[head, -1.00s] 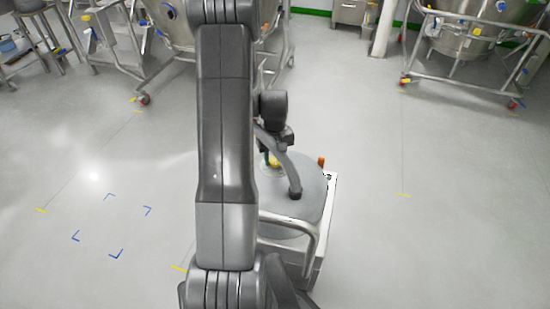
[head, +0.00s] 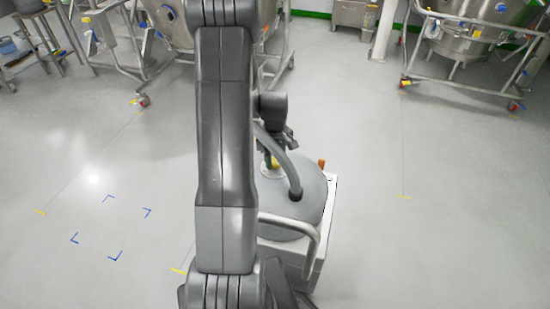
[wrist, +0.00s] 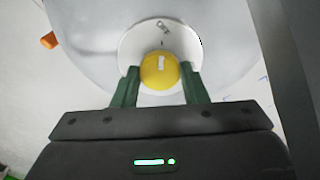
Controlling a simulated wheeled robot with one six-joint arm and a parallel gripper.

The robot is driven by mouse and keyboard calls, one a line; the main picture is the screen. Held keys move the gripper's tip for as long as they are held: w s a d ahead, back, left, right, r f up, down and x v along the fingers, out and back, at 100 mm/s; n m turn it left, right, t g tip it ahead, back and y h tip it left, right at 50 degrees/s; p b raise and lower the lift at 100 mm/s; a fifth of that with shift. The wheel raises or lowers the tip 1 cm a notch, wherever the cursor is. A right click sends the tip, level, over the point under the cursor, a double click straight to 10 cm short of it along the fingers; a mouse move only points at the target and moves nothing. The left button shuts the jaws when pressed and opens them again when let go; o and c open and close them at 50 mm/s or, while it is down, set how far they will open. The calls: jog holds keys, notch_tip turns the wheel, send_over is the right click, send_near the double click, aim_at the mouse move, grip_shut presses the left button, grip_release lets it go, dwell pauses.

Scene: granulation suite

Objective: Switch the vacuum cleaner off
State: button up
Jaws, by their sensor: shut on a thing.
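The vacuum cleaner (head: 314,190) stands on the floor behind my arm, with a grey domed top and a pale boxy body. Its yellow round knob (wrist: 160,75) has a white mark and sits on a round white plate (wrist: 132,44) in the wrist view. The plate has a small dark mark at its far edge. My gripper (wrist: 160,70) is shut on the yellow knob, one green finger on each side. In the head view the knob is small and partly hidden by my gripper (head: 273,158).
A dark curved hose (head: 290,172) and a metal handle (head: 308,229) are close to my gripper. An orange part (wrist: 49,41) sits at the dome's edge. Steel vessels on wheeled frames (head: 452,88) stand at the back. The floor to the right is clear.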

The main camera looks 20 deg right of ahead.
aim_at(275, 161)
jog(key=o, duration=1)
jog(key=shift+c, duration=0.2)
notch_tip(275, 161, up, 14)
jog(key=p, duration=0.1)
jog(key=shift+p, duration=0.35)
jog(key=shift+f, duration=0.15)
notch_tip(275, 161, down, 14)
jog(key=shift+r+b, duration=0.1)
jog(key=shift+b, duration=0.7)
jog(key=shift+r, duration=0.15)
